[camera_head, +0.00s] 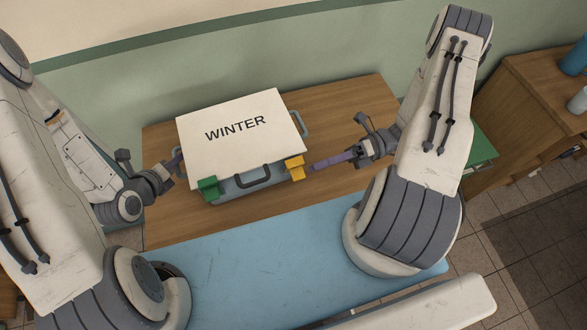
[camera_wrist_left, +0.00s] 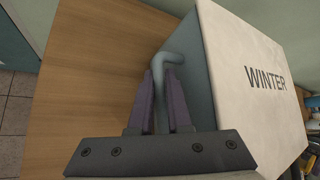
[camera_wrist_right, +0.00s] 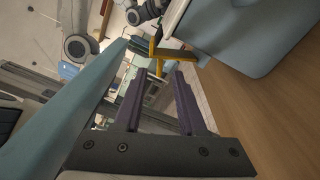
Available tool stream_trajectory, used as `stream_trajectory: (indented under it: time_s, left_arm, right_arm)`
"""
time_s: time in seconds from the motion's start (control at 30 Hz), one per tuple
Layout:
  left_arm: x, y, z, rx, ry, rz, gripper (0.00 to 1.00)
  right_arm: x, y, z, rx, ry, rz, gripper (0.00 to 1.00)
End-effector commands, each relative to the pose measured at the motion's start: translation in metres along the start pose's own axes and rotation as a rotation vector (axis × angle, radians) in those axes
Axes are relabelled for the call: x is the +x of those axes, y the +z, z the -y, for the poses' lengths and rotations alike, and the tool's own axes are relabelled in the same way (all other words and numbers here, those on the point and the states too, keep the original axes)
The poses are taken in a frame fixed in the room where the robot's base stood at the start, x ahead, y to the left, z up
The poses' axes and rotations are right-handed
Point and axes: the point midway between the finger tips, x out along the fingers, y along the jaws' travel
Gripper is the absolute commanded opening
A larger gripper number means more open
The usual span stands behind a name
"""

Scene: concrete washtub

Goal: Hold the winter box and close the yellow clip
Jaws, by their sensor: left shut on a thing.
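The winter box (camera_head: 225,145) has a grey-blue body and a white lid marked WINTER, and stands on the wooden table; it also shows in the left wrist view (camera_wrist_left: 265,110). The yellow clip (camera_head: 296,169) is at the lid's front right corner. In the right wrist view the yellow clip (camera_wrist_right: 176,53) sticks out from the box beyond my fingertips. My left gripper (camera_head: 177,161) is shut on the box's left side handle (camera_wrist_left: 160,95). My right gripper (camera_head: 320,164) is open and empty, just right of the yellow clip, fingers pointing at it.
A green clip (camera_head: 208,188) is at the lid's front left, with a dark front handle (camera_head: 252,178) between the clips. A blue surface (camera_head: 280,250) lies in front of the wooden table (camera_head: 360,105). A wooden cabinet (camera_head: 545,85) with bottles stands at right. Bare table lies right of the box.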

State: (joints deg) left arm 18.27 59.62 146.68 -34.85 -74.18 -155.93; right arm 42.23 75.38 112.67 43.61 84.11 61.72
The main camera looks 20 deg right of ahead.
Motion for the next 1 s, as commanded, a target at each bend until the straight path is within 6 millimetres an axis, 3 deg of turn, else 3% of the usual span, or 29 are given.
stream_trajectory:
  time_s: [0.2,0.5,0.6,0.63,1.0]
  left_arm:
    - [0.0,0.001,0.0,0.001,0.0,0.004,0.0]
    - [0.0,0.001,0.0,0.001,0.0,0.004,0.0]
    - [0.0,0.001,0.0,0.001,0.0,0.004,0.0]
    - [0.0,0.001,0.0,0.001,0.0,0.004,0.0]
    - [0.0,0.001,0.0,0.001,-0.001,0.003,0.0]
  right_arm:
    - [-0.023,0.0,0.0,-0.001,0.0,0.0,0.4]
    - [-0.025,0.0,0.0,0.0,0.001,0.0,0.4]
    - [-0.027,-0.002,0.0,0.001,0.001,0.006,0.02]
    - [-0.028,-0.004,0.0,0.002,0.0,0.012,0.0]
    - [-0.057,-0.08,0.0,0.009,-0.001,0.195,0.0]
